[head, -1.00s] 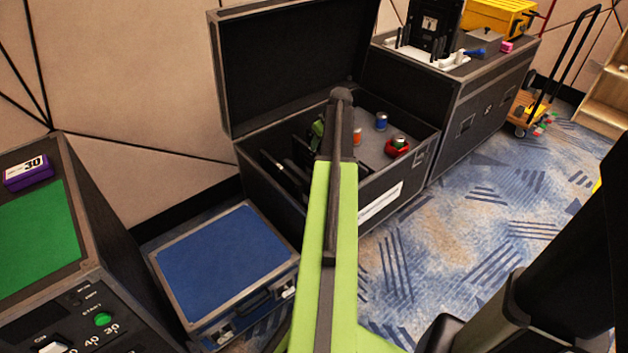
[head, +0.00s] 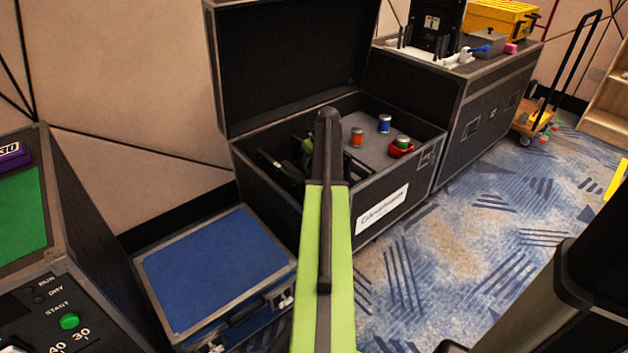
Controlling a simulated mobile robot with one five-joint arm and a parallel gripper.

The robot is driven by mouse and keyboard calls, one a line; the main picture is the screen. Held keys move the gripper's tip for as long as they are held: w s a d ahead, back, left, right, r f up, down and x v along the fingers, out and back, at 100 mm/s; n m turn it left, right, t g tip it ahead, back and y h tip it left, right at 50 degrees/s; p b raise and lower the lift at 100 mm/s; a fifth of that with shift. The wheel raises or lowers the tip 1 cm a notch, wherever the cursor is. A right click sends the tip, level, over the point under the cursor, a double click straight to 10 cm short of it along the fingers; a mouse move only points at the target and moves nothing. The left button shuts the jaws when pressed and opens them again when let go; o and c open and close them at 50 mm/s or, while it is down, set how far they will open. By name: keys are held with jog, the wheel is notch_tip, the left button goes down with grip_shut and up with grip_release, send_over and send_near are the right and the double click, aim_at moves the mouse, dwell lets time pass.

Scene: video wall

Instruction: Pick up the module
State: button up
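I cannot single out the module for certain. Dark upright pieces (head: 268,160) stand in the left part of the open black flight case (head: 425,158), partly hidden by my green and black arm. My arm reaches over the front of the case. A small green and black part (head: 306,146), likely at my gripper's end, shows just left of the arm's black joint, inside the case. The arm hides the fingers and whatever is below them.
A blue-topped case (head: 215,270) lies left. A control console (head: 60,290) is at far left. Patterned carpet (head: 450,260) is open at right.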

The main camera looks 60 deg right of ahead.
jog(key=shift+f, duration=0.2)
dwell(0.4)
grip_shut()
dwell(0.3)
dwell(1.2)
